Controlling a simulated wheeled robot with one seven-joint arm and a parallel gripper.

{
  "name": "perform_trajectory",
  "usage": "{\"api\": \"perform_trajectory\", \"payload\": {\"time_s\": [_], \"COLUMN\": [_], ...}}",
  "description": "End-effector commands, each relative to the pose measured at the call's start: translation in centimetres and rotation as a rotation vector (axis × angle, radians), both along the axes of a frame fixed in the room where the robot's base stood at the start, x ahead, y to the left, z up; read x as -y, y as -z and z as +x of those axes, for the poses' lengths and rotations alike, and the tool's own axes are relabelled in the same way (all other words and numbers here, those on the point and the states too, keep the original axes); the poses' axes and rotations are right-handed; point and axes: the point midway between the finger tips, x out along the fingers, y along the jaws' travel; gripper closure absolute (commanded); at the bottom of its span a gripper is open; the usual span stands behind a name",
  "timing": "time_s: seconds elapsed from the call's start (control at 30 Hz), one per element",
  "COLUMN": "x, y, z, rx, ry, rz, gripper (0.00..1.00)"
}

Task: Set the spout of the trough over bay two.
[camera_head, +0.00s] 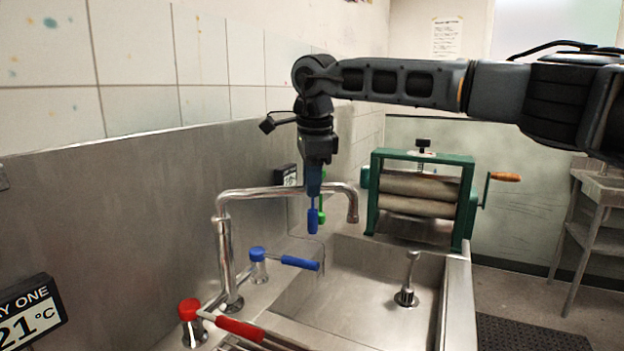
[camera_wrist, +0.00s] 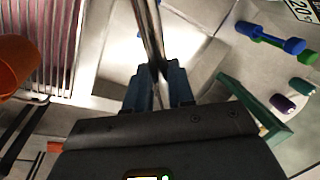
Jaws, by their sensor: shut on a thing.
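The steel spout (camera_head: 275,191) is a swan-neck pipe rising from a post at the back of the trough (camera_head: 345,290). Its arm runs right and its downturned tip (camera_head: 353,215) hangs near the far end of the basin. My gripper (camera_head: 314,188) points down at the spout's horizontal arm and is shut on it. In the wrist view the pipe (camera_wrist: 148,30) runs between the fingertips of my gripper (camera_wrist: 160,80). The bay one display (camera_head: 28,310) reads 21°C at the lower left. Which bay lies under the tip I cannot tell.
Red (camera_head: 240,328) and blue (camera_head: 300,263) tap levers stick out in front. A green-framed mangle (camera_head: 420,195) stands beyond the spout tip. A stopper (camera_head: 405,297) stands in the basin. An orange bucket (camera_wrist: 15,65) sits at left in the wrist view, by a slatted rack (camera_wrist: 50,35).

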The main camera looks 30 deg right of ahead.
Motion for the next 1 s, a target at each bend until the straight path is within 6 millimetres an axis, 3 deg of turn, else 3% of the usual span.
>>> {"api": "perform_trajectory", "payload": {"time_s": [0.43, 0.47, 0.7, 1.0], "x": [-0.07, -0.07, -0.05, -0.04], "y": [-0.06, -0.06, -0.03, -0.24], "z": [0.08, 0.08, 0.06, 0.02], "rx": [0.002, 0.002, 0.001, 0.001], "ry": [-0.013, -0.012, -0.011, -0.011], "rz": [0.001, 0.001, 0.000, 0.000], "gripper": [1.00, 0.76, 0.53, 0.52]}}
